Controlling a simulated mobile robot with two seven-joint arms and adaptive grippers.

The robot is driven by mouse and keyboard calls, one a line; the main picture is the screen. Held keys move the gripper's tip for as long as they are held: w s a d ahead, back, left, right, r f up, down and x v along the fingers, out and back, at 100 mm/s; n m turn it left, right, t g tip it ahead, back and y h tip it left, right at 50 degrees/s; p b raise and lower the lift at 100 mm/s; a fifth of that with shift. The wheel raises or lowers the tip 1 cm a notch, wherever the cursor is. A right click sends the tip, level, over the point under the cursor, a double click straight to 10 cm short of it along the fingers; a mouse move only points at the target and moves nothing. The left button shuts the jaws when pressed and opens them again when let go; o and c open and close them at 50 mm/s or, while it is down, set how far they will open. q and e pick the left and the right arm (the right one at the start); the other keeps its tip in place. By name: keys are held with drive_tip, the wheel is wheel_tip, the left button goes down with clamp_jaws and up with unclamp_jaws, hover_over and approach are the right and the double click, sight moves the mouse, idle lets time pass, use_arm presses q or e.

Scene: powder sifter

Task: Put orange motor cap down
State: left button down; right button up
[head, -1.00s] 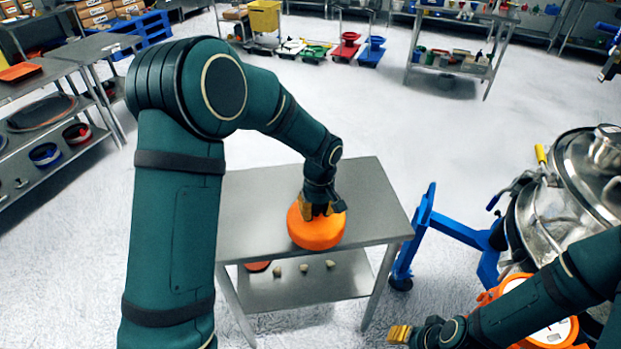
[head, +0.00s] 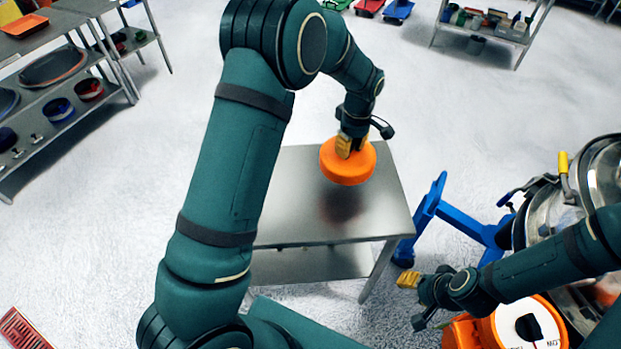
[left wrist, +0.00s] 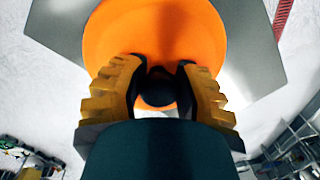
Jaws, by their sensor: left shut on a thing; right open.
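The orange motor cap (head: 346,172) is a round, thick disc with a dark knob (left wrist: 156,88) in its middle. My left gripper (head: 350,146) is shut on the cap from above, at its knob. In the left wrist view my left gripper's yellow fingers (left wrist: 160,92) stand on both sides of the knob. The cap is over the back part of the steel table (head: 290,215); a dark shadow on the tabletop in front of it suggests it is held above the surface. My right gripper (head: 408,280) is open and empty, right of the table.
A blue wheeled frame (head: 455,220) stands just right of the table, beside the steel sifter (head: 590,190) with an orange dial unit (head: 515,325). Shelves with bowls (head: 60,108) are at the left. The tabletop's front and left parts look bare.

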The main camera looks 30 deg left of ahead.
use_arm(q)
wheel_tip(320, 180, down, 10)
drive_tip(key=shift+w+r, duration=0.1)
idle(0.4)
drive_tip(key=c, duration=0.7)
unclamp_jaws()
drive_tip(key=shift+f, duration=0.2)
drive_tip(key=shift+r, duration=0.15)
drive_tip(key=shift+r, duration=0.3)
drive_tip(key=r, duration=1.1)
drive_tip(key=shift+w+d+r, duration=0.15)
drive_tip(key=shift+w+r, duration=0.05)
drive_tip(key=shift+w, duration=0.2)
